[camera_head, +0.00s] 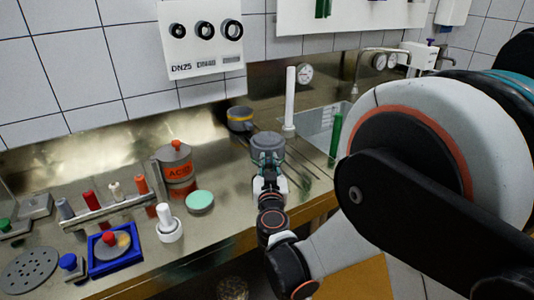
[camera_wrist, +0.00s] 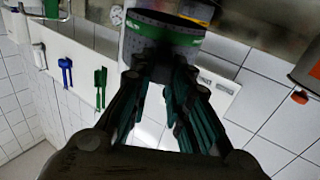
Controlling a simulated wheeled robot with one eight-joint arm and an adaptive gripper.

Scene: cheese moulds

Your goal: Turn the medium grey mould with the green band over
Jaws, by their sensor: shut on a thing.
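The grey mould with the green band (camera_head: 267,146) is in my gripper, over the middle of the steel counter in the head view. Its upper face looks flat and grey, and the band shows low on its side, near the fingers. In the wrist view the mould (camera_wrist: 137,45) is at the top centre, with the green band (camera_wrist: 165,28) across it. My gripper (camera_wrist: 160,70) is shut on the mould's side. I cannot tell whether the mould touches the counter.
A grey mould with a yellow band (camera_head: 240,119) stands behind, to the left. An orange-labelled canister (camera_head: 175,170), a round green-topped piece (camera_head: 200,202) and a white-handled tool (camera_head: 168,225) stand left. A white upright tube (camera_head: 290,98) and the sink (camera_head: 320,122) are behind right.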

